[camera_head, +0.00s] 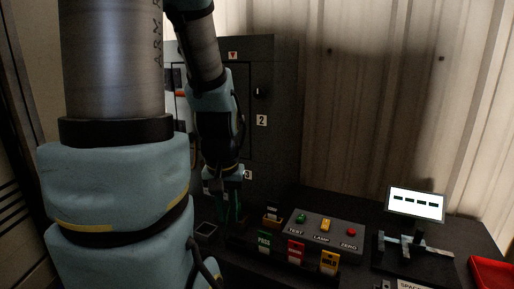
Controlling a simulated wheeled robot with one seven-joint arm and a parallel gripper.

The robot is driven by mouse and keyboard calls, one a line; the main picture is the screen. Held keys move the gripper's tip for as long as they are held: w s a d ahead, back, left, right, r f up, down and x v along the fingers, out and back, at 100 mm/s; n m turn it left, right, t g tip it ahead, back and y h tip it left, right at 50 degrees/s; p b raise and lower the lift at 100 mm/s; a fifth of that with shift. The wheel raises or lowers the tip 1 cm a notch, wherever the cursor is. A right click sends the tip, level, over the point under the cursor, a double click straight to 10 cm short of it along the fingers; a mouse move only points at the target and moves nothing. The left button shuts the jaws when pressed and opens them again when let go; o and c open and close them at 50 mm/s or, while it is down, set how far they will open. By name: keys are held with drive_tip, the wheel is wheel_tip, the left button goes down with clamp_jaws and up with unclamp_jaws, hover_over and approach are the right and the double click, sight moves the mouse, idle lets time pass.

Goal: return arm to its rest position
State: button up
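My arm, with blue-grey padded joints and metal links, fills the left of the view and reaches down in front of the cabinet. My gripper (228,208) is small and dark at the end of the arm, low over the bench beside the cabinet's lower front. Its fingers blend into the dark background, so I cannot tell whether they are open or shut, or whether they hold something. My near arm link hides the left part of the bench.
A dark grey cabinet (279,92) stands behind my arm. Right of my gripper are a button box (338,232), a green tag (264,241), a red tag (296,251) and a yellow tag (330,262). A display (416,204) and a red bin (492,272) stand farther right.

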wheel_tip(320, 180, up, 10)
drive_tip(key=p, duration=0.9)
drive_tip(key=shift+f, duration=0.15)
